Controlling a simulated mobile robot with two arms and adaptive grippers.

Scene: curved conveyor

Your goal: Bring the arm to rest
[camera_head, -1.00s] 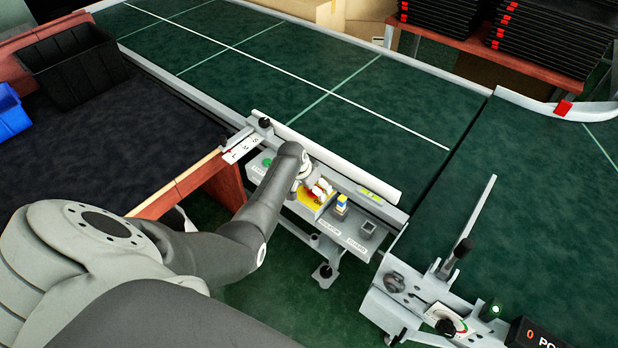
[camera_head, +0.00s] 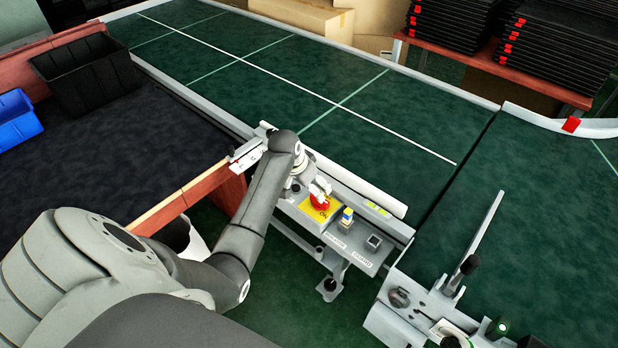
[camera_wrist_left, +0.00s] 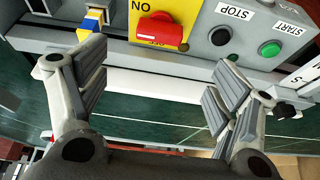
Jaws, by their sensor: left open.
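My left arm reaches in from the left in the head view, its wrist just left of the control panel (camera_head: 300,217). My left gripper (camera_wrist_left: 160,92) is open and empty in the wrist view, its two fingers spread apart. Between and beyond the fingertips is a red rotary switch (camera_wrist_left: 160,32) on a yellow plate; the switch also shows in the head view (camera_head: 319,203). The fingers appear clear of it. A black STOP button (camera_wrist_left: 220,36) and a green START button (camera_wrist_left: 269,49) sit beside it. My right gripper is not in view.
A blue and yellow part (camera_head: 346,216) stands on the panel. The green conveyor (camera_head: 400,130) runs behind it. A dark table (camera_head: 110,150) at left holds a black bin (camera_head: 90,85) and a blue bin (camera_head: 16,118). Black trays (camera_head: 560,45) are stacked at the back right.

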